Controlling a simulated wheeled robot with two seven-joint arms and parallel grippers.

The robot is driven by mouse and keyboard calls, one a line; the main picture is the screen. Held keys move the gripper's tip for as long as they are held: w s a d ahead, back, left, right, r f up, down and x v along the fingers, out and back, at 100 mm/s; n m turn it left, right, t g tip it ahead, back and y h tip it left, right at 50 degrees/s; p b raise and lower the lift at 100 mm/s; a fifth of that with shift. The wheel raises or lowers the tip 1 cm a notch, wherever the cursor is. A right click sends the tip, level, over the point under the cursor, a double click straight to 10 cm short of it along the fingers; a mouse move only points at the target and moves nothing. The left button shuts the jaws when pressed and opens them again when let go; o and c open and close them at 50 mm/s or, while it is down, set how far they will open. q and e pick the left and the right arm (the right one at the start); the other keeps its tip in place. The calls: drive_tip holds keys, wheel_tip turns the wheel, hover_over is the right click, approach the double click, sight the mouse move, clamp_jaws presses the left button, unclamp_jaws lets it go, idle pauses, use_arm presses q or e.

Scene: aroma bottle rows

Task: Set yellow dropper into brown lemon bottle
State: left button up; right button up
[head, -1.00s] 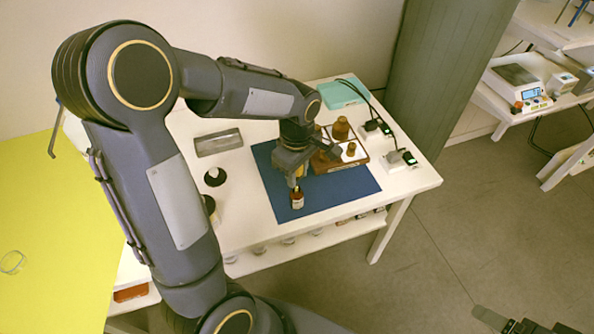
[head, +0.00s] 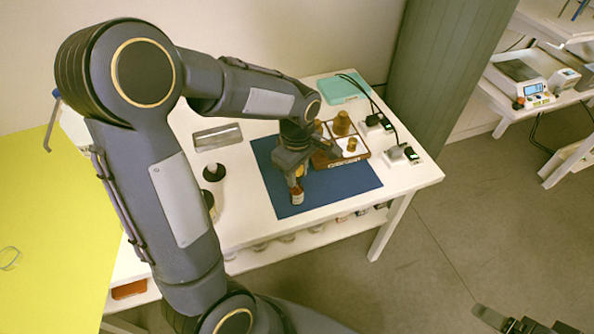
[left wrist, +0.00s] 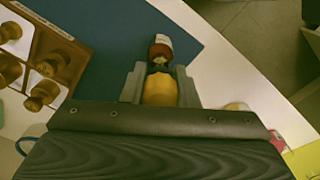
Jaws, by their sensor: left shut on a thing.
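My left gripper (head: 297,180) is above the blue mat (head: 340,188), pointing down. It is shut on the yellow dropper, whose yellow bulb (left wrist: 160,90) sits between the two fingers in the left wrist view. The brown bottle (head: 297,197) with a pale label stands on the mat just below the fingers. In the left wrist view the bottle (left wrist: 161,47) is in line with the dropper, just beyond its tip. Whether the tip is inside the neck I cannot tell. My right gripper (head: 520,326) shows only in part at the bottom right, away from the table.
A wooden tray (head: 322,164) with several brown bottles and tops stands at the mat's back right. A metal tray (head: 218,137), a black round item (head: 214,172) and a teal box (head: 343,89) are on the white table. Cables and chargers (head: 403,153) lie at right.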

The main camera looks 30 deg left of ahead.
use_arm(q)
drive_tip(key=shift+f+b, duration=0.95)
drive_tip(key=shift+f, duration=0.3)
drive_tip(key=o, duration=0.7)
wheel_tip(320, 180, up, 7)
drive_tip(key=p, duration=0.6)
